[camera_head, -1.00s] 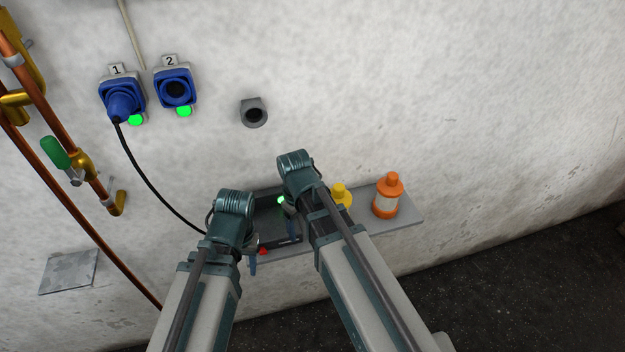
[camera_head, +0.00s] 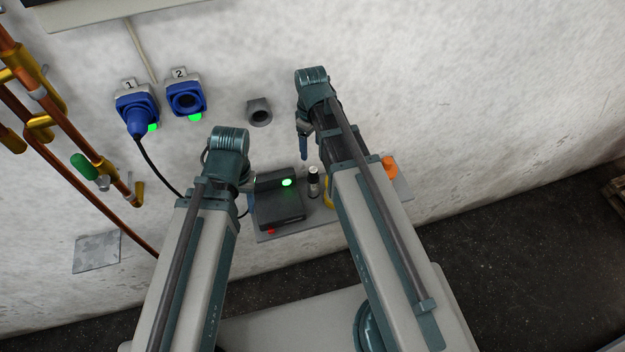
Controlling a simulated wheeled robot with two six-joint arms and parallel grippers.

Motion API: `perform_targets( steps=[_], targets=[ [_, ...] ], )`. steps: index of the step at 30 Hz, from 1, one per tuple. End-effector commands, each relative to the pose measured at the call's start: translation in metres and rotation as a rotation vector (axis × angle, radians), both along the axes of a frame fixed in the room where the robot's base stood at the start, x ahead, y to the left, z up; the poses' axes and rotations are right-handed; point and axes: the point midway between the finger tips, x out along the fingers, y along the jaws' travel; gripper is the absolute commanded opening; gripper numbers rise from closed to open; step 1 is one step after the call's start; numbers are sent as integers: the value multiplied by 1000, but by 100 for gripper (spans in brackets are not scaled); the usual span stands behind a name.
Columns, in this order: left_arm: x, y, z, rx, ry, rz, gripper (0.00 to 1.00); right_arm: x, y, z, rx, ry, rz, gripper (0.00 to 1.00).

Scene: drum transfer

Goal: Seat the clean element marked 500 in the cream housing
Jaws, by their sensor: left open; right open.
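I see no element marked 500 and no cream housing in the head view. My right gripper (camera_head: 304,146) shows as a blue finger hanging below its wrist, in front of the bare wall and above the shelf. It is open, and nothing shows in it. My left arm's wrist is left of the dark box on the shelf; its gripper fingers are hidden behind the wrist.
A grey shelf (camera_head: 265,236) carries a dark box (camera_head: 278,205) with a green light, a small black-and-white cylinder (camera_head: 313,183), a mostly hidden yellow object and an orange-topped object (camera_head: 390,167). Blue sockets (camera_head: 186,98) and copper pipes (camera_head: 75,140) are on the wall at left.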

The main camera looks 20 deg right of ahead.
Motion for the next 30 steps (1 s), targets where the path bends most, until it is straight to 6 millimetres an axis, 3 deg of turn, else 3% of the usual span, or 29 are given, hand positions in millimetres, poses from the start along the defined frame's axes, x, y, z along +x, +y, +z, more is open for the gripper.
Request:
perform_targets(
  steps=[21,30],
  targets=[
    [1,0,-84,1,-2,-15,50,1,-1,-84,0,0,-1,74],
    [1,0,-87,0,-3,-15,50,1,-1,-87,0,0,-1,74]
  ],
)
